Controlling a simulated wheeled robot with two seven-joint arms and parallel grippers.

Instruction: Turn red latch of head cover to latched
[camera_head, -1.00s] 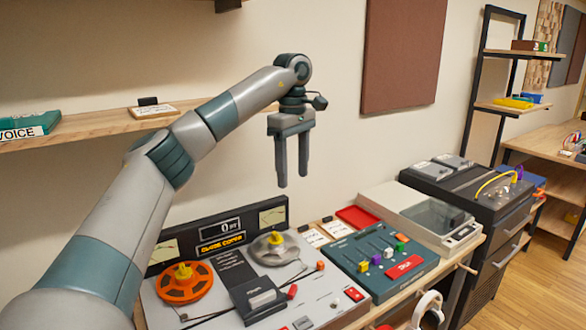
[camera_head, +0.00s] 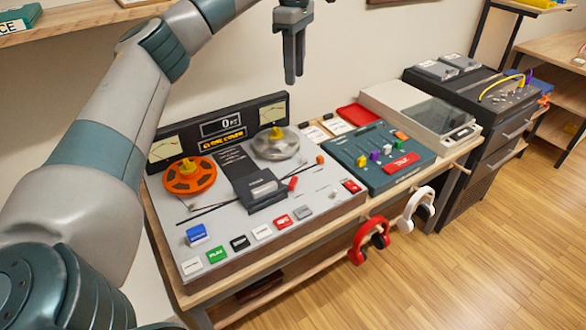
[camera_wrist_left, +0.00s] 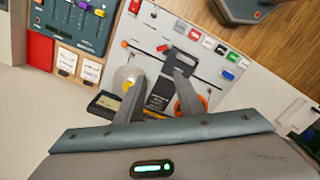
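The tape machine (camera_head: 250,222) stands on the bench, with an orange reel (camera_head: 189,176) at left and a silver reel (camera_head: 275,143) at right. The dark head cover (camera_head: 263,189) sits between and in front of the reels. The small red latch (camera_head: 292,183) is at the cover's right edge; it also shows in the left wrist view (camera_wrist_left: 162,47). I cannot tell its exact setting. My left gripper (camera_head: 293,78) hangs fingers-down above and behind the machine, empty and apart from the latch. Its fingers are spread in the left wrist view (camera_wrist_left: 155,85). My right gripper is out of view.
A teal mixer (camera_head: 376,157) with coloured sliders and a turntable (camera_head: 422,110) stand to the right. Red headphones (camera_head: 369,240) and white headphones (camera_head: 416,205) hang at the front edge. A shelf (camera_head: 80,22) is at upper left. The space above the machine is free.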

